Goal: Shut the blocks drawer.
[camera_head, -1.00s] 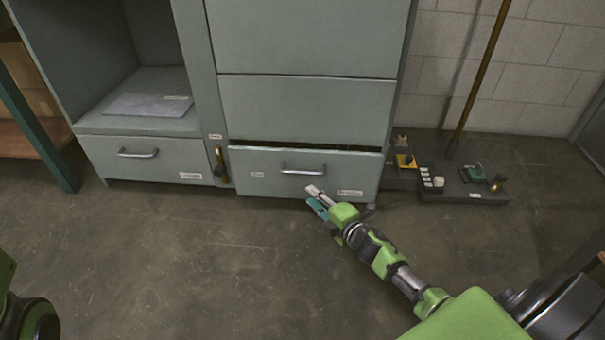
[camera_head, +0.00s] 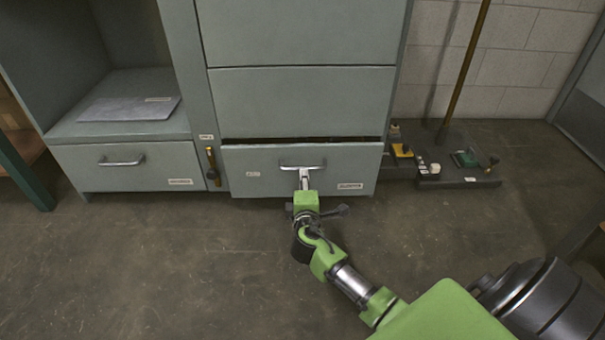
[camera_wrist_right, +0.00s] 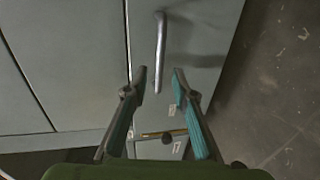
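The drawer (camera_head: 270,180) at the bottom of the grey-green cabinet has a metal bar handle (camera_head: 303,167) and small labels too small to read, so I cannot confirm it is the blocks drawer. A thin dark gap shows above its front. My right gripper (camera_head: 304,178) is in front of the handle, pointing at the cabinet. In the right wrist view the right gripper (camera_wrist_right: 160,82) has its fingers apart with nothing held, and the handle (camera_wrist_right: 160,50) stands ahead, in line with the space between them. I cannot tell if they touch. My left gripper is not in view.
Another closed-looking drawer (camera_head: 125,165) sits at left under an open shelf holding a grey sheet (camera_head: 130,108). A brass-coloured fitting (camera_head: 212,165) is between the drawers. A low dark platform (camera_head: 455,178) with small parts and a pole (camera_head: 465,70) stands right.

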